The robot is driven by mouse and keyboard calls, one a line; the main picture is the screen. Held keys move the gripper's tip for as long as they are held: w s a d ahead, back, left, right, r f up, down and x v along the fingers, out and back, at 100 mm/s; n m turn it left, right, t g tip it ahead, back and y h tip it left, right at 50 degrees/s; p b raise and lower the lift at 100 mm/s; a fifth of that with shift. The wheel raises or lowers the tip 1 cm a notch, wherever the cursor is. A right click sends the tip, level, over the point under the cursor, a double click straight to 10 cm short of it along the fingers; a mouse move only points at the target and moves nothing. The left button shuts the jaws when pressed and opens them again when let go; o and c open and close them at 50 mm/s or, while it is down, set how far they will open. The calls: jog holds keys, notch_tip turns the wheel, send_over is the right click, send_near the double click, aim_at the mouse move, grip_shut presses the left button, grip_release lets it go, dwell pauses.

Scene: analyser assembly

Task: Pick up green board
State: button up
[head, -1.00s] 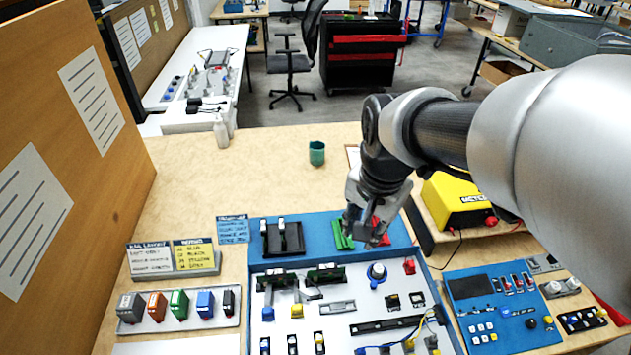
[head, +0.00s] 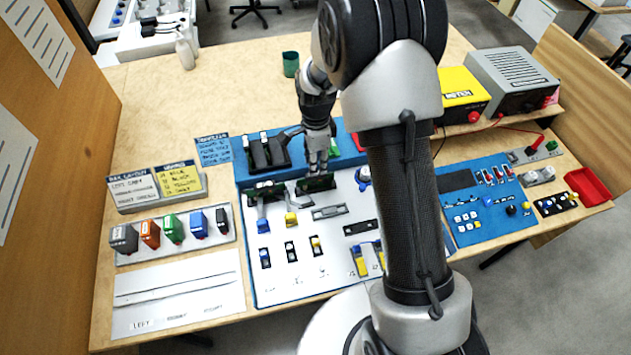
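My gripper (head: 318,168) points down over the upper middle of the blue-edged panel, with its fingers close together. I cannot tell whether the fingers touch or hold anything.
Black holders (head: 267,152) stand left of my gripper. A row of coloured modules (head: 173,228) is at left. A yellow power unit (head: 462,92) and a blue control panel (head: 487,205) are at right.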

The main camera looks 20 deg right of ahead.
aim_at(316, 182)
notch_tip(316, 182, down, 10)
jog(key=b, duration=0.2)
jog(key=shift+b, duration=0.3)
jog(key=shift+c, duration=0.4)
grip_shut()
